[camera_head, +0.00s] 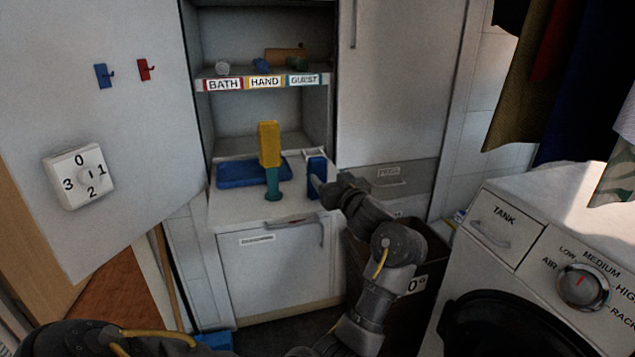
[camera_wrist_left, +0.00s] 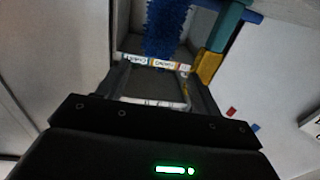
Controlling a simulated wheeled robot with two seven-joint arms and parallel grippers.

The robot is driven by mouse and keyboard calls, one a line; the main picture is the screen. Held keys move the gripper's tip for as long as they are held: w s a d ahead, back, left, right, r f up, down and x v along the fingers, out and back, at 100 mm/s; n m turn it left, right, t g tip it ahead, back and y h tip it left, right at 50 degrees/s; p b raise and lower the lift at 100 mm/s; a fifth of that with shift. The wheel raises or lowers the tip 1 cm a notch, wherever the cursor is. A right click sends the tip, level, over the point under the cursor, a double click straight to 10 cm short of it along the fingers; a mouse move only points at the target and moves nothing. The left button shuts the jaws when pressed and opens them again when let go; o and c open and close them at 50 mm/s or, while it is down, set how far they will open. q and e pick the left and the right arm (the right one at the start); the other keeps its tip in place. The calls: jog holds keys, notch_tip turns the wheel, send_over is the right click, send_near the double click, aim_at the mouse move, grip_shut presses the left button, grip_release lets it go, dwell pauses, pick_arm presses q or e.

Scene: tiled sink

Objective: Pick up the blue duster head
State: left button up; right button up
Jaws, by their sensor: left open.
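The blue duster head (camera_head: 316,166) stands upright at the right end of the white counter. In the left wrist view it is a bristly blue shape (camera_wrist_left: 165,28) beyond my left fingertips, roughly in line with the gap between them. My left gripper (camera_head: 325,186) is at the duster head's right side in the head view, partly overlapping its outline. Its jaws (camera_wrist_left: 155,82) are open, with nothing visible held between them. Whether a finger touches the bristles I cannot tell. My right gripper is not in view.
A yellow and teal upright object (camera_head: 269,160) stands just left of the duster head. A blue tray (camera_head: 232,175) lies behind it. A labelled shelf (camera_head: 262,83) with small items is above the counter (camera_head: 230,212). A machine (camera_head: 520,235) stands at right.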

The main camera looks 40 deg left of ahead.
aim_at(319, 165)
pick_arm(q)
jog(key=x, duration=0.5)
jog(key=shift+w+a, duration=0.1)
jog(key=shift+a, duration=0.2)
jog(key=x, duration=0.4)
jog(key=shift+w+a+f, duration=0.1)
jog(key=shift+w+a, duration=0.05)
jog(key=shift+w, duration=0.1)
jog(key=shift+w+a, duration=0.15)
jog(key=shift+a, duration=0.15)
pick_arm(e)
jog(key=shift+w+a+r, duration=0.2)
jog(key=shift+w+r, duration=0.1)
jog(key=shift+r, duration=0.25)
pick_arm(q)
jog(key=c, duration=1)
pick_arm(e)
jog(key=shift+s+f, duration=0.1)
pick_arm(q)
jog(key=shift+c, duration=0.2)
